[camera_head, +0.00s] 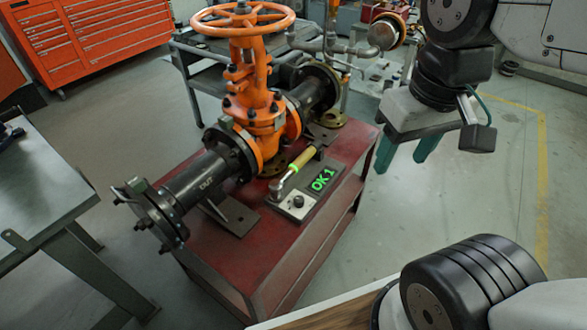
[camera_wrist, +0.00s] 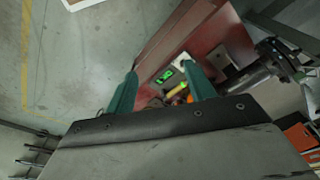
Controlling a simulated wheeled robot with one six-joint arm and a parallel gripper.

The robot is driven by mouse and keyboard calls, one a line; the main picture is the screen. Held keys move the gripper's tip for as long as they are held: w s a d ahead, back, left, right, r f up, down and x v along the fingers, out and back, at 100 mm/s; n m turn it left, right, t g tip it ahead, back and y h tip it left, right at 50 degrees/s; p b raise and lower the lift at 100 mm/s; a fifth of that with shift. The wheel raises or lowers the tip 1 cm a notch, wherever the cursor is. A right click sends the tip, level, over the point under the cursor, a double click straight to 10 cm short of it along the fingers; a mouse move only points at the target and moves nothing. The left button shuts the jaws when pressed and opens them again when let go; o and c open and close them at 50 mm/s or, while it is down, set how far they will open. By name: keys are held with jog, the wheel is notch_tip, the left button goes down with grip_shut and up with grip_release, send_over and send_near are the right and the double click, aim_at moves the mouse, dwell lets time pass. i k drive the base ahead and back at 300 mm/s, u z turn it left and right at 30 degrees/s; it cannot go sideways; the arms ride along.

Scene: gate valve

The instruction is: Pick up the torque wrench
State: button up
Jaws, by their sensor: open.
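The torque wrench (camera_head: 301,160) lies on the red bench beside the orange gate valve, with a yellow-green handle and a silver head toward the front left. In the wrist view its yellow handle (camera_wrist: 177,89) shows small between my fingers, partly cut off by the gripper body. My gripper (camera_head: 403,162) has two teal fingers, apart and empty. It hangs in the air to the right of the bench and the wrench, touching neither. In the wrist view the open fingers (camera_wrist: 164,72) point toward the bench.
The gate valve (camera_head: 250,85) with its handwheel and black flanged pipe rises close behind the wrench. A display box (camera_head: 322,181) reading "OK 1" lies just right of it. The red bench (camera_head: 225,262) has bare edges; open floor (camera_head: 470,195) lies to the right.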

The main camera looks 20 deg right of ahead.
aim_at(276, 186)
jog(key=u, duration=0.05)
jog(key=k, duration=1.15)
jog(key=z, duration=1.1)
jog(key=i, duration=1.2)
jog(key=u, duration=0.55)
jog(key=i, duration=0.5)
jog(key=u, duration=0.55)
